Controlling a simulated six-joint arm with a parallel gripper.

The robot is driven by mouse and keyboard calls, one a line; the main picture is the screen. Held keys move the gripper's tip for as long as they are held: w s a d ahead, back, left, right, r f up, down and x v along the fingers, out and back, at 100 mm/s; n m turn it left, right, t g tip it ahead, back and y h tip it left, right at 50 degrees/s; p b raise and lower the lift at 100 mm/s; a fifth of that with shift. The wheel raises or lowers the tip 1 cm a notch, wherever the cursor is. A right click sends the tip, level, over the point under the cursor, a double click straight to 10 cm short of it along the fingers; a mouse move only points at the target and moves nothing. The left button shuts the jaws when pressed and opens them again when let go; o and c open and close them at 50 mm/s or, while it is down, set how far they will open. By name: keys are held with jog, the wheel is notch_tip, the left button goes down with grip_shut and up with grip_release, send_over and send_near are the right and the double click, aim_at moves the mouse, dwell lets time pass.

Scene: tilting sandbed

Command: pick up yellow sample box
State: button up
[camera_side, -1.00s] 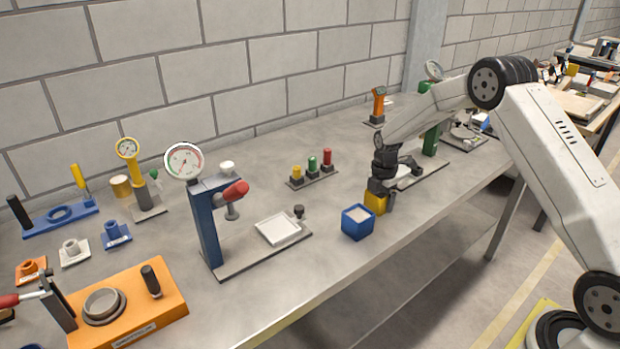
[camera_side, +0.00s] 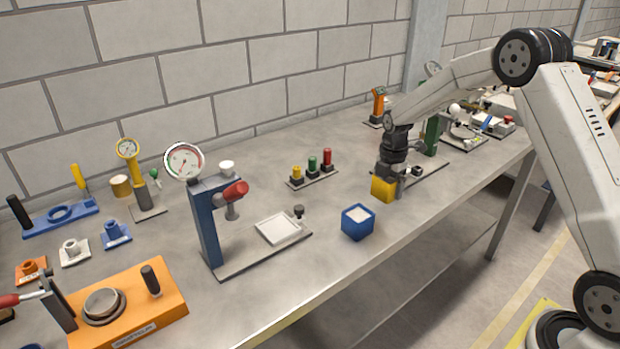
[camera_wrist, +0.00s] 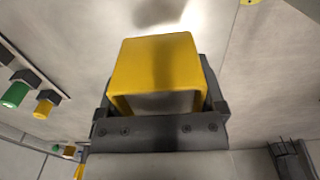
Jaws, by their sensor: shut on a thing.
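The yellow sample box (camera_side: 383,188) is held between the jaws of my gripper (camera_side: 391,186), behind and to the right of the blue box in the side view. The gripper points down and is shut on it. The yellow box (camera_wrist: 158,65) also fills the middle of the wrist view, with a dark finger of my gripper (camera_wrist: 160,105) along each side. The box looks raised a little above the bench, though the exact gap is hard to tell.
A blue box (camera_side: 357,223) with pale contents stands close by on the grey bench (camera_side: 330,262). A stand with yellow, green and red knobs (camera_side: 313,176) is to the left. A gauge press (camera_side: 208,225) stands further left. The bench's front edge is near.

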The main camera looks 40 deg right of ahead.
jog(key=s+r, duration=0.3)
jog(key=shift+a+r, duration=0.2)
jog(key=shift+a, duration=0.15)
jog(key=s+a+r, duration=0.2)
jog(key=s+r, duration=0.1)
jog(key=s, duration=0.5)
jog(key=shift+r, duration=0.3)
jog(key=shift+s, duration=0.1)
jog(key=shift+a, duration=0.1)
